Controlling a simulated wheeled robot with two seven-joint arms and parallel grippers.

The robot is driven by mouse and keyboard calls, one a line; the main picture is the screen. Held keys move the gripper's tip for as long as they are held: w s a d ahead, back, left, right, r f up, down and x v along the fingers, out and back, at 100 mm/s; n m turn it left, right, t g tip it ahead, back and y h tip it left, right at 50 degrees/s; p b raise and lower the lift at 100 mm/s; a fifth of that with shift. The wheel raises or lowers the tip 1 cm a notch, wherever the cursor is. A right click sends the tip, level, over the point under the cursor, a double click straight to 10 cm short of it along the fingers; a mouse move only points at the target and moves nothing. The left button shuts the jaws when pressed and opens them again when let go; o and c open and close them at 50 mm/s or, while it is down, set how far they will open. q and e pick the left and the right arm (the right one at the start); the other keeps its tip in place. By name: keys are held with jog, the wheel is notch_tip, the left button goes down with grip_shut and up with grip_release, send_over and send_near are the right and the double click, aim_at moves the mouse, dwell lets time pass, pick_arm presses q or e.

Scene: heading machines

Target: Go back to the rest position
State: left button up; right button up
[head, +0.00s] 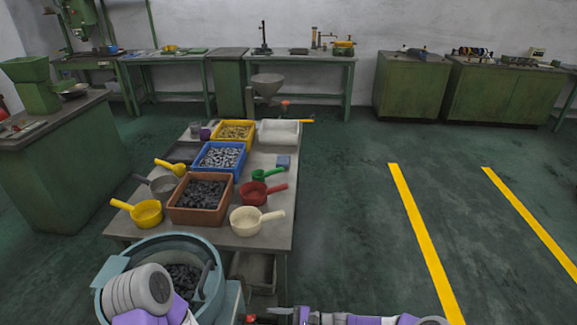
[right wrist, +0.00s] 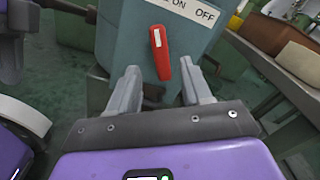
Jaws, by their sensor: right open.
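My right gripper (right wrist: 160,82) is open in the right wrist view, its two grey fingers apart. A red switch lever (right wrist: 161,55) shows between and beyond the fingertips, on a blue-grey box (right wrist: 128,30) with a label reading ON and OFF. No contact between fingers and lever is visible. In the head view my right arm (head: 365,320) lies along the bottom edge. My left arm (head: 145,292) shows at the bottom left, in front of a round blue-grey drum (head: 170,242) with dark parts in it. My left gripper is not in view.
A table (head: 285,215) ahead holds an orange-brown bin (head: 178,211), a blue bin (head: 235,174), a yellow bin (head: 251,136) and several coloured scoops. A green bench (head: 60,165) stands at left. Floor with yellow lines (head: 425,240) is clear at right.

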jog(key=s+f+n+g+h, duration=0.3)
jog(key=s+f+h, duration=0.2)
jog(key=s, duration=0.3)
jog(key=s+d+f+n+t+h, duration=0.2)
jog(key=s+d+n+h, duration=0.4)
jog(key=s+d, duration=0.6)
jog(key=d+t+h, duration=0.1)
jog(key=d+h, duration=0.1)
jog(key=d, duration=0.2)
jog(key=shift+s+f+n+h, duration=0.2)
jog(key=shift+f+n+h, duration=0.1)
jog(key=shift+h, duration=0.1)
